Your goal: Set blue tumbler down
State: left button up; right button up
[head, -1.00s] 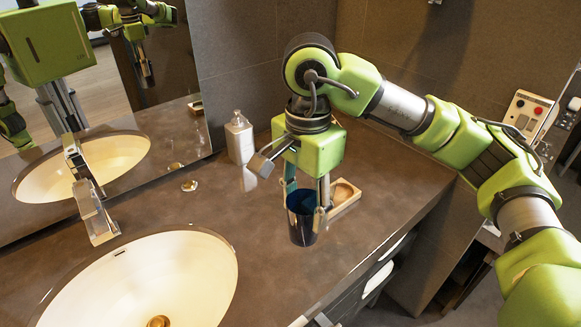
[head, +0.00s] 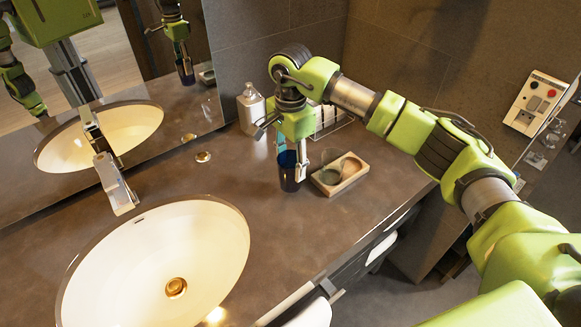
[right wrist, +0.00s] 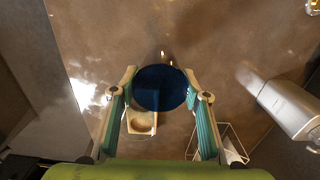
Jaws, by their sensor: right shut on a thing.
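The dark blue tumbler (head: 289,180) is upright in my right gripper (head: 290,163), over the brown counter (head: 250,190) just left of a wooden tray. I cannot tell whether its base touches the counter. In the right wrist view, the tumbler's round blue mouth (right wrist: 162,88) sits between the two fingers of my right gripper (right wrist: 163,92), which is shut on it. My left gripper is not directly in view.
The wooden tray (head: 353,181) is close beside the tumbler. A wire rack (head: 334,123) and a soap dispenser (head: 251,110) stand behind. The sink (head: 110,270) and faucet (head: 113,182) are at left. Bare counter lies in front of the tumbler.

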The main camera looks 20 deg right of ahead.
jog(key=shift+w+f, duration=0.2)
notch_tip(320, 180, down, 3)
jog(key=shift+p, duration=1.15)
jog(key=shift+f, duration=0.1)
jog(key=shift+f+b, duration=0.2)
jog(key=shift+b, duration=0.15)
jog(key=o, duration=1.6)
